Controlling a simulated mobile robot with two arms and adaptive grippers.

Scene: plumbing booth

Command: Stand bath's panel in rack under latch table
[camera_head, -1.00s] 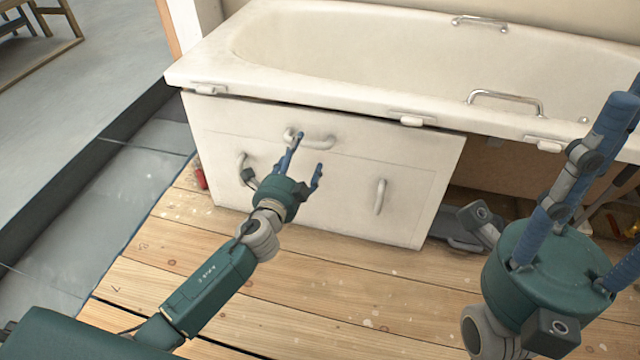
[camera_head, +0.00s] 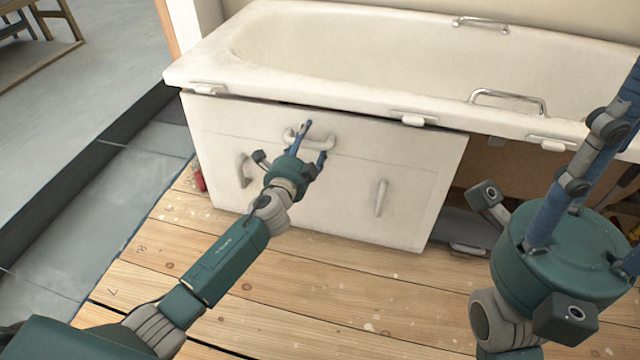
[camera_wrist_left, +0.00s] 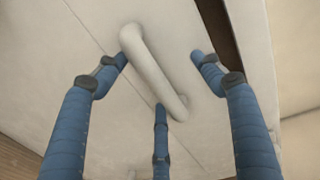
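The bath's panel (camera_head: 340,182) is a white board with three handles, standing against the front of the white bath (camera_head: 330,60). Its right edge stops short, leaving the space under the bath's right part open. My left gripper (camera_head: 314,141) is at the panel's top handle (camera_head: 322,143). In the left wrist view the fingers (camera_wrist_left: 160,85) are spread around this handle (camera_wrist_left: 153,72), open and not closed on it. My right gripper (camera_head: 610,170) is large at the right edge, its fingers pointing up and partly cut off; it is away from the panel. I see no rack or latch table.
White latches (camera_head: 413,119) sit under the bath's rim. A grey object (camera_head: 465,228) lies on the floor at the open space under the bath. A red item (camera_head: 199,180) is by the panel's left edge. The plank floor (camera_head: 300,290) in front is mostly clear.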

